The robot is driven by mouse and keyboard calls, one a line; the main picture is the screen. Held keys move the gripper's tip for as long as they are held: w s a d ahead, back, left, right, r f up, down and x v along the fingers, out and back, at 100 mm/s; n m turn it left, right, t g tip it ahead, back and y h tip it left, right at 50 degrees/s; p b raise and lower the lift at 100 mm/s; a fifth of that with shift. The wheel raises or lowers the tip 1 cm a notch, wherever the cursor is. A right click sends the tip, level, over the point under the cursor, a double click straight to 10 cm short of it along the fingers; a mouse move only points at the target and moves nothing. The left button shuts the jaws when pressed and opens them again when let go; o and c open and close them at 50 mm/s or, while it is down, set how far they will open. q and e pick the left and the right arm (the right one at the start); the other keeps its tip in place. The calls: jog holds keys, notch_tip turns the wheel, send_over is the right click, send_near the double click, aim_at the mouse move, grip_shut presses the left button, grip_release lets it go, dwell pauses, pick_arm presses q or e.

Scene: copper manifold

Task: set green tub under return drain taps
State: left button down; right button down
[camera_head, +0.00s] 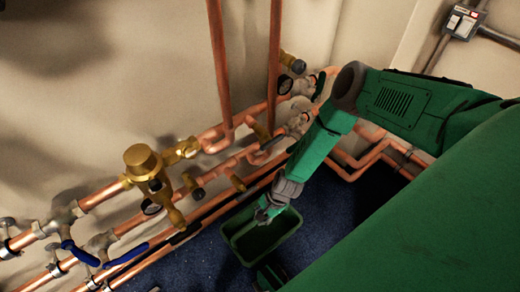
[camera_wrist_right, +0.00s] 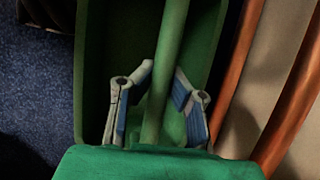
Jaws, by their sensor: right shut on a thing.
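The green tub (camera_head: 284,228) is an open rectangular tub low over the blue floor, beside the lowest copper pipes. I cannot tell if it touches the floor. My right gripper (camera_head: 263,213) reaches down into it from above. In the right wrist view, the fingers of my right gripper (camera_wrist_right: 164,72) are closed around a green bar (camera_wrist_right: 168,40) that runs across the tub (camera_wrist_right: 92,60). Small brass taps (camera_head: 236,180) sit on the pipes above and left of the tub. Which ones are the return drain taps is not clear. My left gripper is not in view.
Copper pipes run along the wall, with a brass valve (camera_head: 143,163) and blue lever handles (camera_head: 126,254) at left. More pipes (camera_head: 375,158) bend low at right. Blue floor (camera_head: 335,205) is clear right of the tub. A grey box (camera_head: 463,22) is on the wall.

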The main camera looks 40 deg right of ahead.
notch_tip(320, 180, down, 5)
jog(key=shift+f+b, duration=0.1)
jog(key=shift+b, duration=1)
jog(key=c, duration=1.6)
grip_release()
jog(key=shift+f, duration=0.1)
jog(key=shift+c, duration=0.2)
